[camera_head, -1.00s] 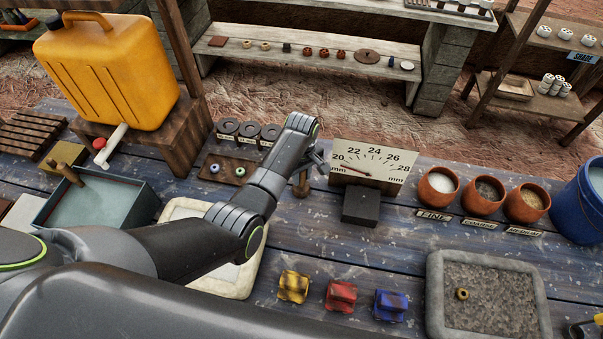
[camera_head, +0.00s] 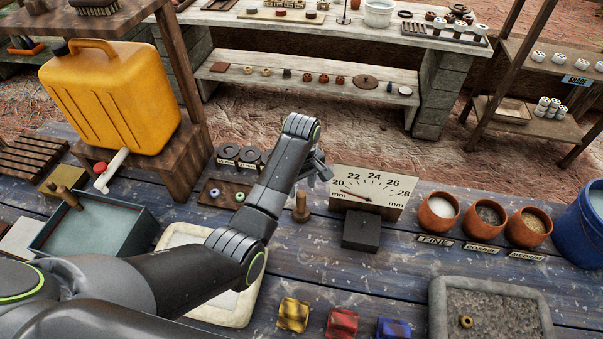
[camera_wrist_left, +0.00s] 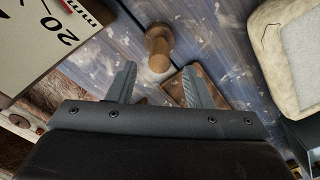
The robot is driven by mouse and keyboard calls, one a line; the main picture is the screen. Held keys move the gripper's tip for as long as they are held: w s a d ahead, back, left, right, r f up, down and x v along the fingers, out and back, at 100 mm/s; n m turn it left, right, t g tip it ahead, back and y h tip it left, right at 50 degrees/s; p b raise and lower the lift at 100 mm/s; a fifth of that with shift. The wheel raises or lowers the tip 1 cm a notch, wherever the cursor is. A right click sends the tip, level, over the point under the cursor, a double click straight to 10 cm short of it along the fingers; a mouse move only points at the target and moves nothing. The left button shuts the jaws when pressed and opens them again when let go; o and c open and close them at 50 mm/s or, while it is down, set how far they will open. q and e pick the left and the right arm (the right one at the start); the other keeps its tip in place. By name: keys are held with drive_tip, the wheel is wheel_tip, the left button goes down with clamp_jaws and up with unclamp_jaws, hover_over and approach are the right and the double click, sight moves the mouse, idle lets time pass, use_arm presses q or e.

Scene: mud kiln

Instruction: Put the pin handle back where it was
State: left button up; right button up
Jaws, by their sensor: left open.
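The wooden pin handle (camera_head: 301,207) stands upright on the blue plank table, just left of the dial gauge board (camera_head: 372,188). It also shows in the left wrist view (camera_wrist_left: 159,47), with a round knob and a wider lower part, beyond my fingertips. My left gripper (camera_head: 320,168) is open and empty, above and slightly right of the handle in the head view. In the left wrist view its two fingers (camera_wrist_left: 158,86) are spread apart, with the handle ahead of the gap between them and not held. My right gripper is not in view.
A dark block (camera_head: 361,230) sits before the gauge. A small wooden tray (camera_head: 226,194) with rings lies left of the handle. Clay pots (camera_head: 438,212) stand to the right. A yellow jerrycan (camera_head: 110,98) stands at left. Some table between gauge and gravel tray (camera_head: 494,315) is clear.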

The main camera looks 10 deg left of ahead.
use_arm(q)
wheel_tip(320, 180, up, 5)
drive_tip(key=shift+r, duration=0.1)
idle(0.7)
